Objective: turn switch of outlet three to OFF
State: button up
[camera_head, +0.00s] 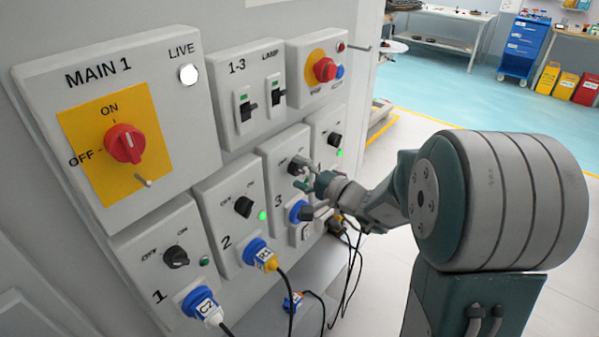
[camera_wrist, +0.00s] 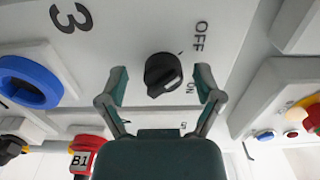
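The outlet three panel (camera_head: 270,160) stands in the row of outlets, marked with a 3 that also shows in the wrist view (camera_wrist: 71,17). Its switch is a black rotary knob (camera_wrist: 162,74) with OFF and ON printed beside it; it shows partly behind my gripper in the head view (camera_head: 296,165). Its ridge is slanted; I cannot tell surely which label it points at. My gripper (camera_wrist: 161,78) is open, with one finger on each side of the knob and visible gaps to it. In the head view my gripper (camera_head: 304,197) is close to the panel front.
Outlet three's blue socket (camera_wrist: 28,82) is beside the knob. Outlet two has a plug (camera_head: 262,255) with a hanging cable. The MAIN 1 switch (camera_head: 124,144), the 1-3 breaker box (camera_head: 236,68) and a red button (camera_head: 325,69) are nearby. Open floor lies to the right.

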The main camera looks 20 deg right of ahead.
jog(key=v, duration=1.2)
dwell(0.3)
